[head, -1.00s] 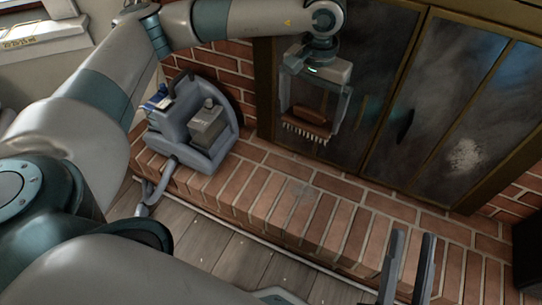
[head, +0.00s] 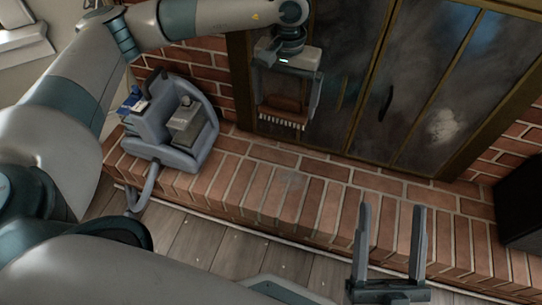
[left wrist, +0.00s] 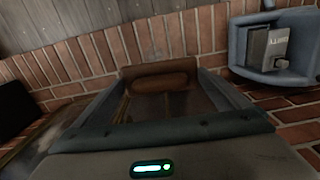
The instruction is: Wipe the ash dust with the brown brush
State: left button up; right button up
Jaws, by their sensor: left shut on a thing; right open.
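The brown brush (head: 283,103) has pale bristles pointing down. My left gripper (head: 287,98) is shut on it and holds it above the brick hearth, in front of the left glass door. The brush also shows between the fingers in the left wrist view (left wrist: 160,79). A faint grey patch, possibly ash dust (head: 291,182), lies on the hearth bricks, below and apart from the brush. A paler smudge (head: 446,124) marks the right glass door. My right gripper (head: 391,210) is open and empty at the lower right, in front of the hearth.
A blue-grey caddy (head: 160,143) with a grey box in it stands on the hearth at left; it also shows in the left wrist view (left wrist: 243,45). Fireplace doors (head: 350,85) stand behind the hearth. A black object (head: 521,205) is at the right. The middle hearth is clear.

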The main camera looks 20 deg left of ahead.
pick_arm(q)
jog(key=a+f+n, duration=0.2)
jog(key=f+n, duration=0.2)
jog(key=f, duration=1)
jog(key=w+a+f+n, duration=0.1)
jog(key=f+n, duration=0.4)
jog(key=f, duration=0.9)
jog(key=shift+a+f, duration=0.15)
jog(key=shift+a, duration=0.45)
pick_arm(e)
jog(key=shift+w+a+f+g, duration=0.1)
jog(key=shift+w+f+g, duration=0.1)
jog(key=shift+f+g, duration=0.15)
pick_arm(q)
jog(key=shift+w+f, duration=0.1)
pick_arm(e)
jog(key=shift+f, duration=0.1)
